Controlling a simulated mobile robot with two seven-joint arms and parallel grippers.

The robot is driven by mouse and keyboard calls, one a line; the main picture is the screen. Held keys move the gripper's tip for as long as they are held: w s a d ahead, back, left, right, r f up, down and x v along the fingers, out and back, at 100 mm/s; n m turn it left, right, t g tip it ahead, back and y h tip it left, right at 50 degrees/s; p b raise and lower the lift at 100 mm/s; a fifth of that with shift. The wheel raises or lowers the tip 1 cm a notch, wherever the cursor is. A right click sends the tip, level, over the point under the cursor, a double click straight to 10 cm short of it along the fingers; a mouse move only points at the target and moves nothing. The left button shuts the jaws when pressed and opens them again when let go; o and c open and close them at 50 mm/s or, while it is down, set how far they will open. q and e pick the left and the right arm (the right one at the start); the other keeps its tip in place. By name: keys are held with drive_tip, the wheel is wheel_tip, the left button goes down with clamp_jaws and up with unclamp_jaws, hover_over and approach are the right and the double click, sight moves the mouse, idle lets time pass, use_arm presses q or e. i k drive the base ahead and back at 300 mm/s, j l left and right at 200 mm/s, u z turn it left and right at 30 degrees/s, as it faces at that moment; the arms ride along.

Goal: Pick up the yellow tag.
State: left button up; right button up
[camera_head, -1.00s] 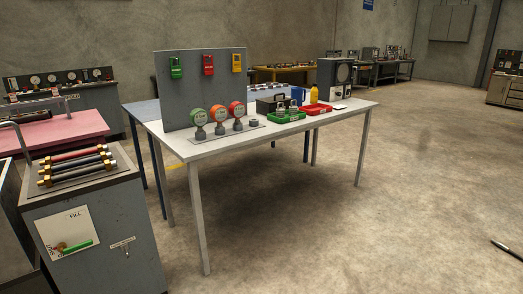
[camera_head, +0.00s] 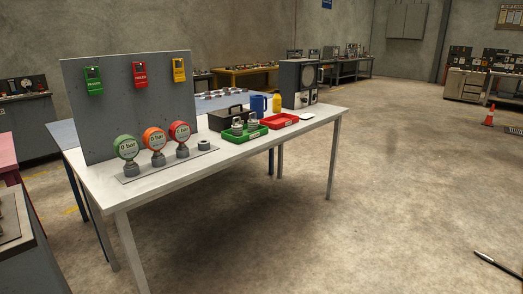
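The yellow tag (camera_head: 179,70) hangs at the upper right of an upright grey panel (camera_head: 135,120). The panel stands on the left part of a white table (camera_head: 190,170). A red tag (camera_head: 139,74) and a green tag (camera_head: 93,81) hang to its left on the same panel. Neither of my grippers shows in the head view. A thin dark object (camera_head: 497,264) lies low at the right edge; I cannot tell what it is.
Three gauges (camera_head: 153,141), a green tray (camera_head: 245,134), a red tray (camera_head: 279,121), a black toolbox (camera_head: 228,117) and a grey instrument (camera_head: 299,84) stand on the table. Grey carts show at left.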

sight(179, 74)
drive_tip(key=i+l, duration=0.1)
drive_tip(key=i, duration=0.45)
drive_tip(key=i+u, duration=0.1)
drive_tip(key=i, duration=0.5)
drive_tip(key=l, duration=0.1)
